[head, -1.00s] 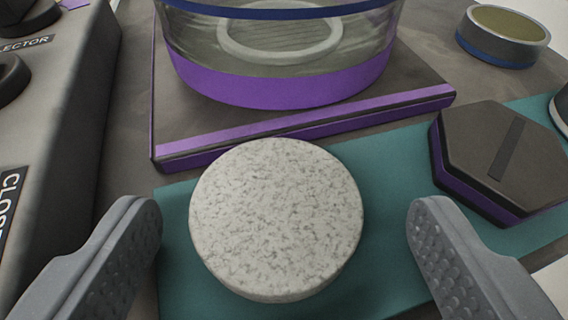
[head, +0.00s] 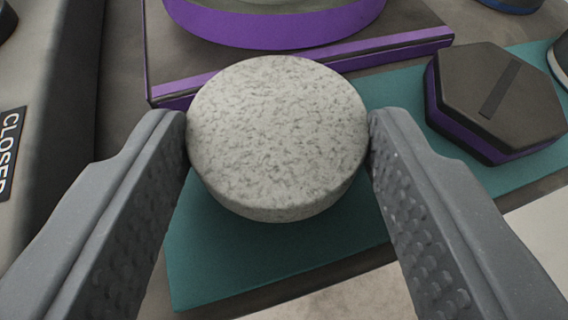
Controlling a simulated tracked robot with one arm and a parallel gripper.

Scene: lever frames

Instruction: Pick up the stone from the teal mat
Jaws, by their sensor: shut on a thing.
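The stone (head: 278,130) is a round, speckled grey-white disc in the middle of the head view. My gripper (head: 278,135) is shut on it, with one grey finger touching its left side and the other its right side. The teal mat (head: 225,265) lies beneath the stone and extends to the right. I cannot tell whether the stone still touches the mat.
A dark hexagonal piece with a purple band (head: 500,95) sits on the mat to the right. A purple-based round container (head: 275,30) stands on a purple-edged tray (head: 420,42) behind the stone. A grey panel labelled CLOSED (head: 12,150) is at the left.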

